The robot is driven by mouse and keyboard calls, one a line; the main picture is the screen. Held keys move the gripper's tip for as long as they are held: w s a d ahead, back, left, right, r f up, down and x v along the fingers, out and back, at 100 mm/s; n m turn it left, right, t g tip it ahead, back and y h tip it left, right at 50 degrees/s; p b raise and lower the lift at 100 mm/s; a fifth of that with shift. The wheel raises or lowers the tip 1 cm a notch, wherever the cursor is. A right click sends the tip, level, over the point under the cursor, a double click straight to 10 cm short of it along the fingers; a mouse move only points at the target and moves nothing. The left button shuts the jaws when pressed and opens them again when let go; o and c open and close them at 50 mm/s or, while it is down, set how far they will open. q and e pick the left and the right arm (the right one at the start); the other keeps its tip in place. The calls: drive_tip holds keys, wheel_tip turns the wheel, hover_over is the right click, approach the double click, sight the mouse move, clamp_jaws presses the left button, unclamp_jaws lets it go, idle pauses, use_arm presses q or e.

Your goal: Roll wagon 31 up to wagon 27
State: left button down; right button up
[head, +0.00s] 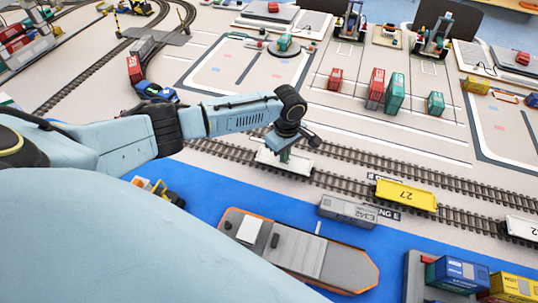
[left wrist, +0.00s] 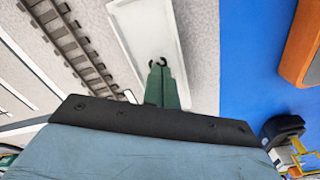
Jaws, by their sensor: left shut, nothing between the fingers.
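A white flat wagon (head: 294,166) stands on the near rail track under my left gripper (head: 284,155). Its number cannot be read, so I cannot tell whether it is wagon 31. The yellow wagon 27 (head: 406,195) stands farther right on the same track, with a gap of bare rail between them. In the left wrist view the green fingers (left wrist: 158,66) are shut and empty, over the white wagon (left wrist: 140,28). Contact cannot be told for certain. My right gripper is not in view.
Another white wagon (head: 522,228) stands right of wagon 27. Red and green containers (head: 395,93) stand behind the tracks. The rail between the white wagon and wagon 27 looks clear.

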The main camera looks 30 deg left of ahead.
sight(298, 164)
use_arm(q)
drive_tip(key=shift+w+d, duration=0.25)
drive_tip(key=shift+d, duration=0.8)
drive_tip(key=shift+w+d, duration=0.2)
drive_tip(key=shift+d, duration=0.8)
drive_tip(key=shift+w+d, duration=0.2)
drive_tip(key=shift+d, duration=0.7)
drive_tip(key=shift+w+d, duration=0.25)
drive_tip(key=shift+d, duration=0.6)
drive_tip(key=shift+w+d, duration=0.2)
drive_tip(key=shift+d, duration=0.7)
drive_tip(key=shift+w+d, duration=0.2)
drive_tip(key=shift+d, duration=0.55)
drive_tip(key=shift+w+d, duration=0.15)
drive_tip(key=shift+d, duration=0.55)
drive_tip(key=shift+w+d+b, duration=0.25)
drive_tip(key=shift+d+b, duration=0.15)
drive_tip(key=shift+d, duration=0.55)
drive_tip(key=shift+w+d+b, duration=0.2)
drive_tip(key=shift+d+b, duration=0.2)
drive_tip(key=shift+d, duration=0.55)
wheel_tip(298, 164, up, 7)
drive_tip(key=p, duration=0.8)
